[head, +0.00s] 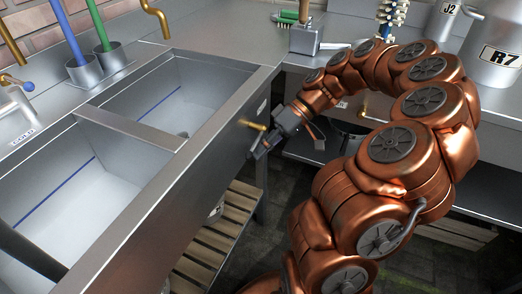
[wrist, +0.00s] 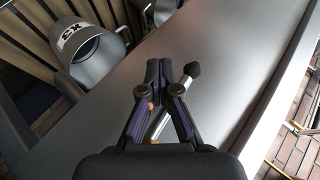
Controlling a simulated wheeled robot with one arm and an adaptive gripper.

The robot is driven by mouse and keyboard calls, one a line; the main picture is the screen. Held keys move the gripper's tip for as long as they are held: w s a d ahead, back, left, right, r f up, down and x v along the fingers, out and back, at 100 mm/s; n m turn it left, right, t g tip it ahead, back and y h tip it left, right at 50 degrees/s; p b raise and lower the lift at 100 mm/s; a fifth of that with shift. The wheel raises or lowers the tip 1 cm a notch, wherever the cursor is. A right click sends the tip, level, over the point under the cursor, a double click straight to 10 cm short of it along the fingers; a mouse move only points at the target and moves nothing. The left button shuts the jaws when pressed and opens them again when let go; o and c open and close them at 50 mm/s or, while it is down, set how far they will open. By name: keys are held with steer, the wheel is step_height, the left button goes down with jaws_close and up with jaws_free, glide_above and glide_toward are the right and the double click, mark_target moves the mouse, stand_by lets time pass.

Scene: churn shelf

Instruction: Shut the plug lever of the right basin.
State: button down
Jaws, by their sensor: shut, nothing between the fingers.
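The right basin (head: 207,84) is the far one of two steel basins in the head view. On the sink's front face below it is a brass plug lever fitting (head: 252,125). In the wrist view the lever (wrist: 192,71) shows as a pale metal rod with a black knob, slanting beside and partly behind my fingers. My gripper (head: 256,154) is close to the front face, just below the brass fitting. In the wrist view my gripper (wrist: 158,68) is shut and empty, its fingertips left of the knob. I cannot tell whether a finger touches the rod.
The left basin (head: 75,185) is nearer. A slatted wooden shelf (head: 210,240) lies under the sink. A can marked R7 (head: 497,55) stands on the right counter. A metal block (head: 305,40) sits behind my arm.

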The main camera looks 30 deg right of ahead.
stand_by(0.4)
step_height(320, 180, up, 10)
stand_by(0.5)
stand_by(0.5)
